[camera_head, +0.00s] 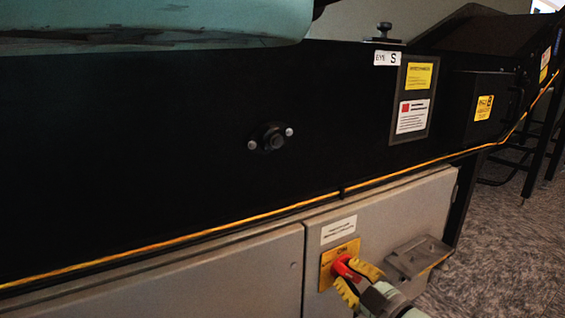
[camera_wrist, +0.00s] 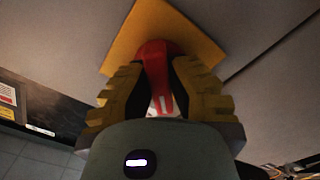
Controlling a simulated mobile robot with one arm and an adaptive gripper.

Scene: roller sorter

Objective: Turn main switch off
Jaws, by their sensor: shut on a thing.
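The main switch is a red rotary handle (camera_head: 343,266) on a yellow plate (camera_head: 328,272). It sits on the front of a grey cabinet (camera_head: 395,213) below the black machine. My gripper (camera_head: 359,280) has its yellow, ribbed fingers at the handle, coming from the lower right. In the wrist view the red handle (camera_wrist: 157,75) lies between the two fingers, and my gripper (camera_wrist: 158,100) is shut on it. The yellow plate (camera_wrist: 190,35) is behind it, tilted in this picture. Part of the handle and the plate's lower right are hidden by the fingers.
A grey metal box (camera_head: 418,255) juts from the cabinet just right of my gripper. A white label (camera_head: 339,229) is above the switch. A yellow cable (camera_head: 240,227) runs along the black machine's lower edge. Open floor (camera_head: 510,240) lies to the right.

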